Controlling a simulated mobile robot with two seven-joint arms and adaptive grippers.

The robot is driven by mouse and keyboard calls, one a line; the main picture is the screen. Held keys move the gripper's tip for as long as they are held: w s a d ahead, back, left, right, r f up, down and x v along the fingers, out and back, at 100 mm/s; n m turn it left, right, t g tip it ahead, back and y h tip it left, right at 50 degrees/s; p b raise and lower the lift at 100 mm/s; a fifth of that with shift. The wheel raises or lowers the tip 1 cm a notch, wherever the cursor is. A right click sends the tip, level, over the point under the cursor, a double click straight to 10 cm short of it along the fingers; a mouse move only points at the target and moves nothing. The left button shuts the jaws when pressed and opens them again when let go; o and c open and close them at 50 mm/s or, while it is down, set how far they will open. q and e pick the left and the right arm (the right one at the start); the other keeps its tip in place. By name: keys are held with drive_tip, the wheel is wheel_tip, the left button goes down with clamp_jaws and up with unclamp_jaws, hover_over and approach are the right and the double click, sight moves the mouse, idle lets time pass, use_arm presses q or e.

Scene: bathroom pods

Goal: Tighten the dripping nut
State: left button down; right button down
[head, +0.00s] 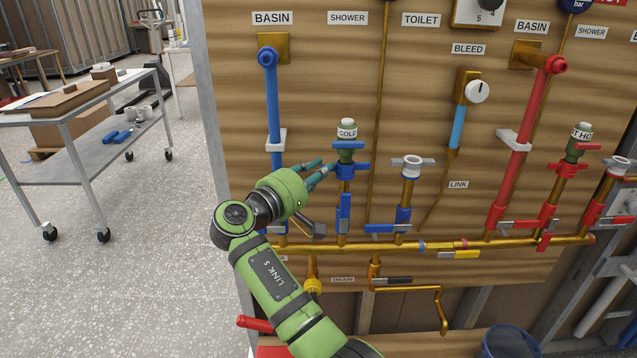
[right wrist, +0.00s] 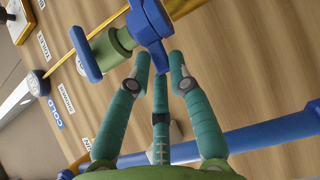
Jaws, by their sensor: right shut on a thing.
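A blue winged nut (head: 347,171) sits on the vertical shower pipe, below a green fitting (head: 346,152) whose tag reads COLD. My right gripper (head: 323,171), green with teal fingers, reaches it from the left. In the right wrist view the teal fingertips (right wrist: 160,66) close on the blue winged nut (right wrist: 150,25), at its near side. The green fitting (right wrist: 112,46) and a blue T-handle (right wrist: 86,55) lie beyond it. I see no water drops. My left gripper is not in view.
A blue basin pipe (head: 272,100) rises left of my gripper. A brass manifold (head: 345,244) runs below. A bucket (head: 510,342) stands at lower right; a grey cart (head: 62,172) stands left.

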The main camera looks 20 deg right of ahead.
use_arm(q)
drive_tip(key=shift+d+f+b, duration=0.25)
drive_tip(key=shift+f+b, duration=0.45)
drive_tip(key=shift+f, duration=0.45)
use_arm(e)
drive_tip(key=shift+w+d+f+m+g+h, duration=0.1)
drive_tip(key=shift+w+f+m+g+h, duration=0.1)
drive_tip(key=shift+m+g, duration=0.15)
drive_tip(key=shift+w+d+f+m+g+h, duration=0.1)
drive_tip(key=shift+m+g+h, duration=0.15)
drive_tip(key=shift+g, duration=0.2)
